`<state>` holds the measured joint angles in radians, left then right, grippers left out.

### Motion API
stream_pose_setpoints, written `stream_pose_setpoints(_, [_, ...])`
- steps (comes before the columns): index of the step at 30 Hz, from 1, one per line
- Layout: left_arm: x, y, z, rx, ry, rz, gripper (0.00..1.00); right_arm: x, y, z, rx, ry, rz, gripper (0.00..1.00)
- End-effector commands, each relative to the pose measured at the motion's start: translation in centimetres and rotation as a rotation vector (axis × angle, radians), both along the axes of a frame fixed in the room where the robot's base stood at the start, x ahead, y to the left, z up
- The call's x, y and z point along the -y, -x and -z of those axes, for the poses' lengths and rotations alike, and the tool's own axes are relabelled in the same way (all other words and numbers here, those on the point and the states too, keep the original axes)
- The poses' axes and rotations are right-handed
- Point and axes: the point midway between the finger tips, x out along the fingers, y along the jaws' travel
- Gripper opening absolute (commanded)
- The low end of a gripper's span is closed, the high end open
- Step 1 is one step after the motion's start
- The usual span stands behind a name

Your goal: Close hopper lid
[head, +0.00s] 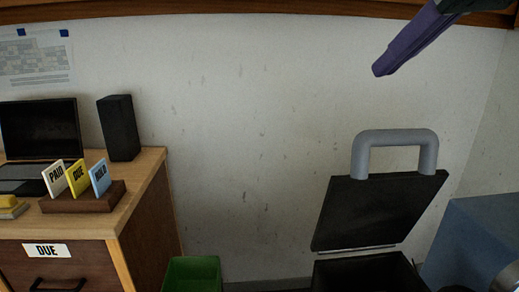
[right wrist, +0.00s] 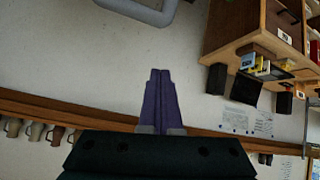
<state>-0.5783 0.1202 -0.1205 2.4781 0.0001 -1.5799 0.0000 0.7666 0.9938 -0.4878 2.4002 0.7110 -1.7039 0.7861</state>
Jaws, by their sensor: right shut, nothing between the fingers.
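The hopper (head: 368,275) is a dark box at the lower right of the head view, cut off by the bottom edge. Its black lid (head: 375,212) stands open, tilted up from the box. A thick grey handle (head: 394,138) rises from the lid's upper edge. My right gripper (head: 380,69) has purple fingers and is above the handle, apart from it, shut and empty. In the right wrist view its fingers (right wrist: 160,72) are together, and part of the grey handle (right wrist: 145,12) shows at the top edge. My left gripper is not in view.
A wooden desk (head: 147,200) at the left carries a laptop (head: 40,130), a black speaker (head: 119,128) and a card holder (head: 85,200). A green bin (head: 192,272) stands beside it. A blue box (head: 470,240) is right of the hopper. The wall between is bare.

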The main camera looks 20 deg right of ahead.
Motion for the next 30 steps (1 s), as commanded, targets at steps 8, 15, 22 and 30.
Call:
stream_pose_setpoints(8, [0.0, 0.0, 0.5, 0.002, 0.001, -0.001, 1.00, 0.9, -1.2, 0.6, 0.011, -0.006, 0.029, 0.00])
stream_pose_setpoints(15, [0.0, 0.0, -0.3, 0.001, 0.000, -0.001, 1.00, 1.3, -4.9, 3.4, 0.011, -0.006, 0.029, 0.00])
stream_pose_setpoints(22, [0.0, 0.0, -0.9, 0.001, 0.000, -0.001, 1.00, 1.7, -7.9, 5.9, 0.014, -0.002, 0.029, 0.00])
stream_pose_setpoints(30, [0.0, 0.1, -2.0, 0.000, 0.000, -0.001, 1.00, 2.0, -4.9, 7.6, 0.015, 0.001, 0.026, 0.00])
